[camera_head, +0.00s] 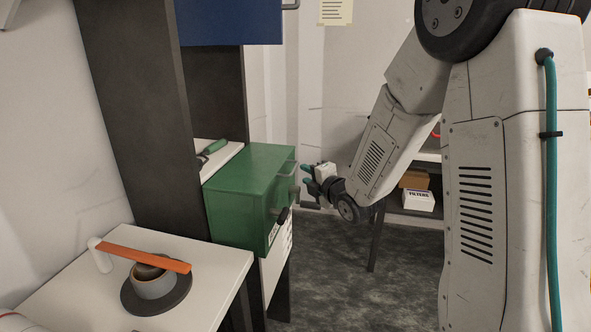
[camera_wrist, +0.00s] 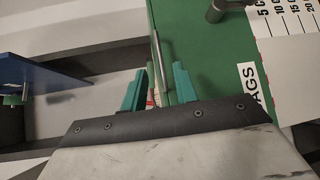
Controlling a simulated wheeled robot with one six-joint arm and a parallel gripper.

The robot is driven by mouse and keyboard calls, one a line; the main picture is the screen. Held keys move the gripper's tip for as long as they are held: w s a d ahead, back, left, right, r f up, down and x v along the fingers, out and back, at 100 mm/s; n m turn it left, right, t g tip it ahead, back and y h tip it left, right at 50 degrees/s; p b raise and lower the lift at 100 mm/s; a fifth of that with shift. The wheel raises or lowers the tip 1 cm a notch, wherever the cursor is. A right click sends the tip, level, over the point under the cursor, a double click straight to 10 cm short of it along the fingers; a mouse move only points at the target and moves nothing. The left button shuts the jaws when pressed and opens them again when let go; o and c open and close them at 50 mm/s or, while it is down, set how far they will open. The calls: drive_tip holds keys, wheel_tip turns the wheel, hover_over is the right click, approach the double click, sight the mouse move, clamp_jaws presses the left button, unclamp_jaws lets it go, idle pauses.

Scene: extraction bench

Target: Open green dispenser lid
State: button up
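The green dispenser (camera_head: 240,185) is a box beside the dark upright panel in the head view. Its lid looks shut. Grey bar fittings and a dark knob are on its front side. My gripper (camera_head: 306,178) is at that front side, close to the upper bar. In the wrist view the dispenser's green face (camera_wrist: 205,50) fills the upper middle. My gripper's teal fingers (camera_wrist: 159,88) are apart there. A thin grey bar (camera_wrist: 158,55) shows in line with the gap between them. I cannot tell whether either finger touches it.
A white table (camera_head: 85,285) at lower left holds a grey cup on a dark plate (camera_head: 155,288), with an orange strip across it. A blue cabinet (camera_head: 230,20) hangs above the dispenser. A shelf with a white filters box (camera_head: 418,200) stands behind my arm. The dark floor between is clear.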

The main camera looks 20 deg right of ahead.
sight(295, 167)
drive_tip(key=x, duration=0.7)
drive_tip(key=shift+w, duration=0.4)
clamp_jaws()
